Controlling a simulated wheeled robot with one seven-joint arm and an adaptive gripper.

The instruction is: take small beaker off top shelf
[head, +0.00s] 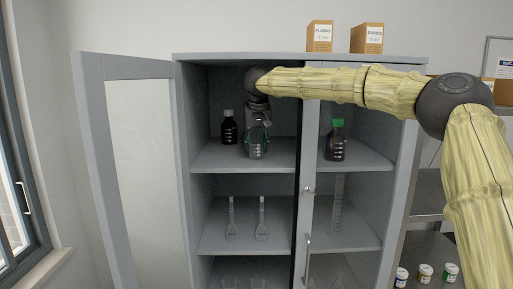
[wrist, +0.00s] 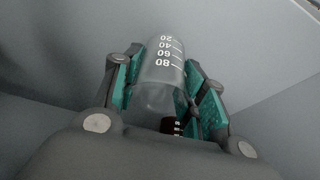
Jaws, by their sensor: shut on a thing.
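The small beaker (wrist: 162,70) is clear glass with white graduation marks, and in the wrist view it sits between the teal pads of my gripper (wrist: 165,95). My gripper is shut on it. In the head view my gripper (head: 257,135) reaches into the left side of the cabinet's top compartment, with the beaker (head: 257,147) upright between its fingers. The beaker's base is close to the top shelf (head: 220,158); I cannot tell whether it touches.
A dark bottle with a white cap (head: 229,129) stands left of the beaker. A dark bottle with a green cap (head: 336,142) stands behind the right door. The left door (head: 140,180) is open. Two flasks (head: 232,220) stand on the shelf below.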

